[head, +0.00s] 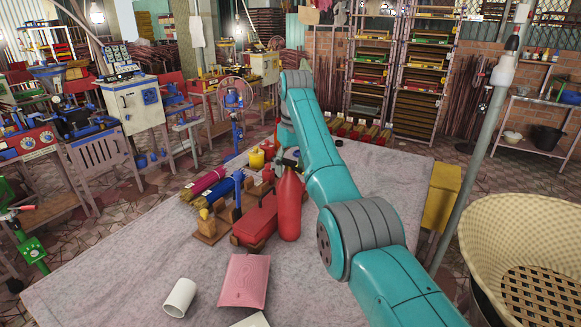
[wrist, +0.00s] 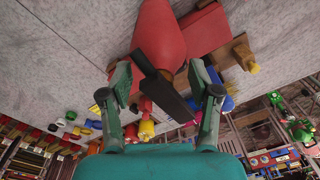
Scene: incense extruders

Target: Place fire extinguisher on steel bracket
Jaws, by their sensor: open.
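The red fire extinguisher (head: 289,208) stands upright on the cloth-covered table, just left of my arm. In the wrist view its red body (wrist: 158,30) is at the top, with a dark handle and neck below it. My gripper (wrist: 160,76) is open, with one finger on each side of the handle and neck area. I cannot tell whether either finger touches it. In the head view my gripper is mostly hidden by the arm and the extinguisher top. I cannot make out a steel bracket in either view.
A red box on a wooden base (head: 256,220) stands close left of the extinguisher. Blue and magenta bundles (head: 210,184) lie farther left. A pink packet (head: 244,281) and a white cup (head: 180,297) are at the table's front. A wicker basket (head: 480,232) is at right.

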